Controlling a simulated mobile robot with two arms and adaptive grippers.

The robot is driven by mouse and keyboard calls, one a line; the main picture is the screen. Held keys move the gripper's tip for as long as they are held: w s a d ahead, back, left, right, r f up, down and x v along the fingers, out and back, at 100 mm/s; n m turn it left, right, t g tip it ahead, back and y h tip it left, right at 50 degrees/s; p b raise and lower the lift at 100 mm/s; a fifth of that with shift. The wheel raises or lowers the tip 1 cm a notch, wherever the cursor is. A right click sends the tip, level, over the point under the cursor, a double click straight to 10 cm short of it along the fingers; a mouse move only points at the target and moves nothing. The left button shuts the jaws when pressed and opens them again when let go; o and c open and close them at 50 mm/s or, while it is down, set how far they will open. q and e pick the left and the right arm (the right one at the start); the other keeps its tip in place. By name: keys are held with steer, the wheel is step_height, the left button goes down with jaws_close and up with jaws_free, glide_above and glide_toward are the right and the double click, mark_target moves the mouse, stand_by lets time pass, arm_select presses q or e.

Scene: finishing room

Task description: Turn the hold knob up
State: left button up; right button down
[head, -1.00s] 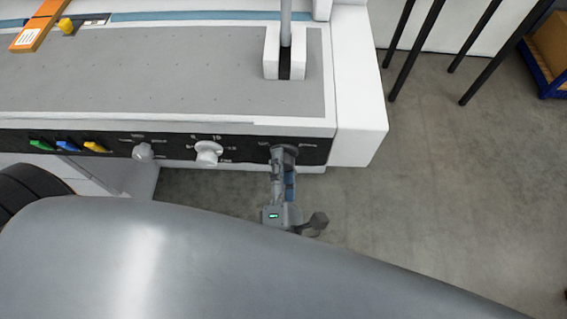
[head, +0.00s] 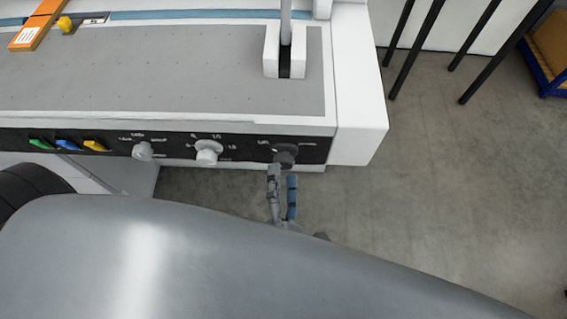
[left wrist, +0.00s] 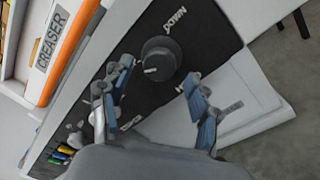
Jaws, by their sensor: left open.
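A dark round knob (head: 285,154) sits at the right end of the black front panel; I take it for the hold knob. In the left wrist view the knob (left wrist: 160,57) shows a white pointer mark toward the lower left, with the word DOWN at its upper right. The other labels around it are too small or hidden to read. My left gripper (head: 282,177) is open just in front of and below the knob, apart from it in the head view. In the left wrist view its blue-padded fingers (left wrist: 158,76) stand on either side of the knob, holding nothing. My right gripper is not seen.
Two white knobs (head: 142,151) (head: 208,152) and green, blue and yellow switches (head: 68,146) lie left on the panel. The grey machine bed (head: 160,75) is above. An orange-edged strip marked CREASER (left wrist: 53,37) shows in the wrist view.

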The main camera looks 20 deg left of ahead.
arm_select(q)
steer(key=v, duration=0.3)
steer(key=shift+s+d, duration=0.1)
steer(key=shift+s, duration=0.3)
